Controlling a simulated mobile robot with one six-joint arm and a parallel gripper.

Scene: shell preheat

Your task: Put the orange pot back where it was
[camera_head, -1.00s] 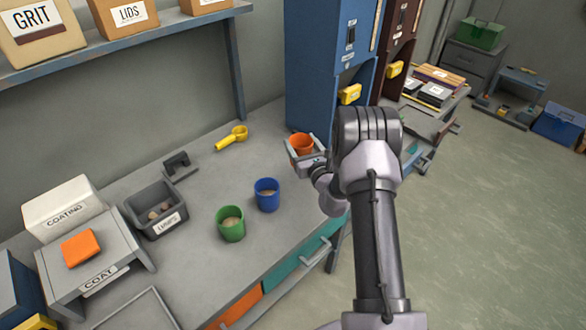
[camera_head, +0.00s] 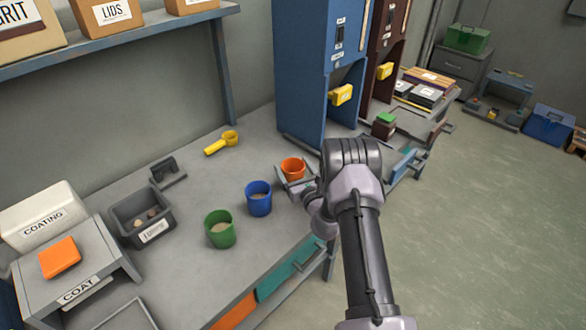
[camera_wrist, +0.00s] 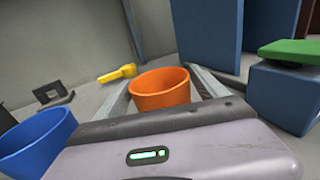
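The orange pot (camera_head: 293,169) is upright, low over or on the bench, right of the blue pot (camera_head: 258,199) and in front of the blue cabinet. My gripper (camera_head: 294,177) has its fingers on either side of it and appears shut on it. In the wrist view the orange pot (camera_wrist: 160,90) sits between the two fingers, its lower part hidden by my gripper body. I cannot tell whether its base touches the bench.
The tall blue cabinet (camera_head: 312,75) stands behind the gripper. A yellow scoop (camera_head: 222,144) lies behind the pots. A grey bin (camera_head: 141,216) and the coating stand (camera_head: 113,255) are at the left. The bench (camera_head: 195,185) is bare between the scoop and the pots.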

